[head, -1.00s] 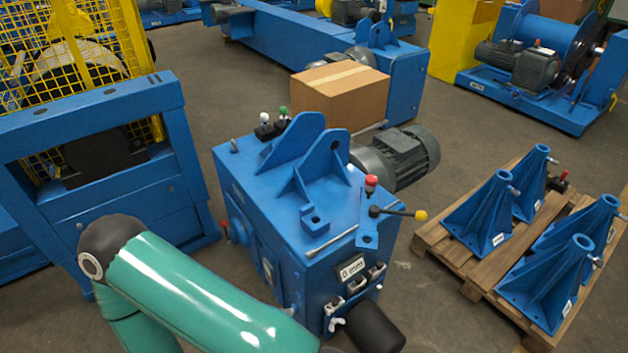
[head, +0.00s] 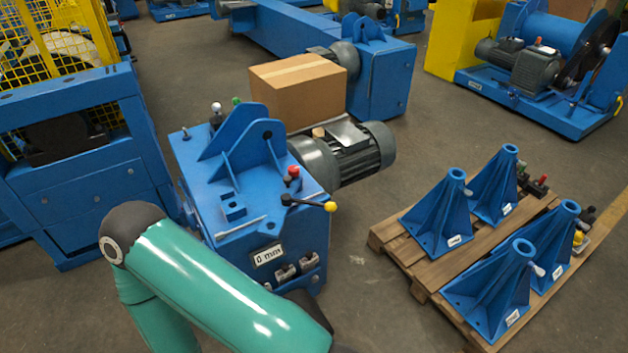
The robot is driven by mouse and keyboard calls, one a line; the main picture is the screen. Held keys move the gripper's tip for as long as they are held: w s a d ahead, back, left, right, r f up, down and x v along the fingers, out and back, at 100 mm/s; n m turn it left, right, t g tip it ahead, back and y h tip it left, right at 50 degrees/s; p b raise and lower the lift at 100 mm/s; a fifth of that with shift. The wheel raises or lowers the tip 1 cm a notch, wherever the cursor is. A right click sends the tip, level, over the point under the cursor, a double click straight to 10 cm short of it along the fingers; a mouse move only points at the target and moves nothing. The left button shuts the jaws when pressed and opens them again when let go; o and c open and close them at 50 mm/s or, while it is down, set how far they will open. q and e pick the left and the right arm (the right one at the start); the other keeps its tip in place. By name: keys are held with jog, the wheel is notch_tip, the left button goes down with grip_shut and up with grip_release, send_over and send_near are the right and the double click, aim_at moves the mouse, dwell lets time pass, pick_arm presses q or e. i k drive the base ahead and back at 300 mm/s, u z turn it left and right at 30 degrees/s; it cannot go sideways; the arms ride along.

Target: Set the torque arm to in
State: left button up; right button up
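The blue drive housing (head: 185,155) stands in the centre of the head view, with a label reading "0 mm" (head: 268,255) on its front. On its top are a lever with a yellow knob (head: 330,206), pointing right, a red knob (head: 293,171) and a thin metal rod (head: 240,226). I cannot tell which part is the torque arm. My green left arm comes in at the lower left and crosses in front of the housing's lower front. Its gripper is not visible, nor is my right gripper.
A grey motor (head: 350,155) sits on the housing's right, with a cardboard box (head: 298,90) behind. A wooden pallet (head: 405,250) with several blue pedestals stands at right. A blue frame with a yellow cage (head: 50,70) stands at left. Grey floor is open between motor and pallet.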

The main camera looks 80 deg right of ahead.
aim_at(277, 215)
jog(key=z, duration=0.3)
jog(key=i, duration=0.5)
jog(key=z, duration=0.9)
jog(key=i, duration=0.85)
jog(key=z, duration=0.55)
jog(key=k, duration=0.8)
jog(key=z, duration=0.2)
jog(key=i, duration=0.8)
jog(key=u, duration=0.1)
